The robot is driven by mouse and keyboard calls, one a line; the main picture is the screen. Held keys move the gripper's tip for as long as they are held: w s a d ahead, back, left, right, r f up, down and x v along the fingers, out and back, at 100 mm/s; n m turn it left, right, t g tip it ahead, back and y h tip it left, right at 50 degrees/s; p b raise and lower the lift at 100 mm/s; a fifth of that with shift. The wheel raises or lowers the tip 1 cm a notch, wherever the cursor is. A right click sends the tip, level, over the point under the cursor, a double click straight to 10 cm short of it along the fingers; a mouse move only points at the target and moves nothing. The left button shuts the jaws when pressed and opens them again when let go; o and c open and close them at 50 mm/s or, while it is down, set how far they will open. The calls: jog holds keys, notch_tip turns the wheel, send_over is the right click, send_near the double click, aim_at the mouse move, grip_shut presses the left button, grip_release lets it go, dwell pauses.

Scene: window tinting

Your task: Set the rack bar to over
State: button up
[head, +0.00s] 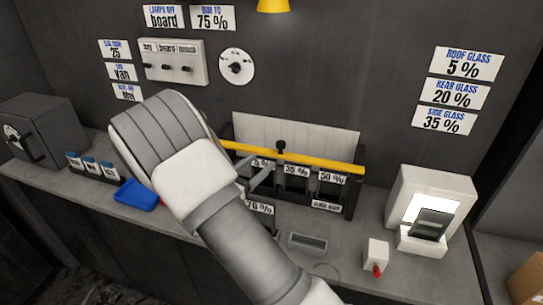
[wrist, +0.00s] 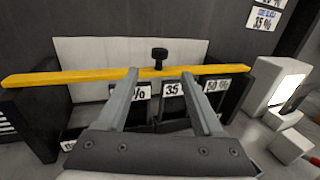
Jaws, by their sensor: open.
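The rack bar (head: 320,163) is a long yellow bar running across the rack, just above its percent labels. A black knob (head: 281,146) stands up near its middle. In the wrist view the yellow bar (wrist: 70,77) spans nearly the whole width, with the knob (wrist: 159,55) just beyond and between my fingertips. My gripper (wrist: 160,78) is open and empty, its two fingers reaching to the bar; I cannot tell whether they touch it. In the head view my gripper (head: 261,170) is left of the knob, and my arm hides the bar's left part.
The rack's pale back panel (head: 300,135) rises behind the bar. A white box with a lit opening (head: 432,192) and a small white block with a red tip (head: 375,256) stand to the right. A blue tray (head: 137,194) lies left of my arm.

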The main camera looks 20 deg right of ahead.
jog(key=v, duration=0.6)
jog(key=shift+s+a+b, duration=0.15)
jog(key=shift+a+b, duration=0.05)
jog(key=shift+b, duration=0.1)
jog(key=shift+s+d+r+m, duration=0.15)
jog(key=shift+d+r+m, duration=0.05)
jog(key=shift+d+m, duration=0.1)
jog(key=s+d+r+m+g+y, duration=0.2)
jog(key=s+d+r+m+g, duration=0.1)
jog(key=s+d+m+g, duration=0.3)
jog(key=s+d+r+m+g+y, duration=0.25)
jog(key=s+d+m+g, duration=0.2)
jog(key=s+m, duration=0.3)
jog(key=s+a+r+m+t+y, duration=0.5)
jog(key=s+r+m+y, duration=0.3)
jog(key=s+m, duration=0.3)
jog(key=shift+s+a+y, duration=0.75)
jog(key=shift+s+y, duration=0.1)
jog(key=shift+r+m, duration=0.1)
jog(key=shift+m, duration=0.15)
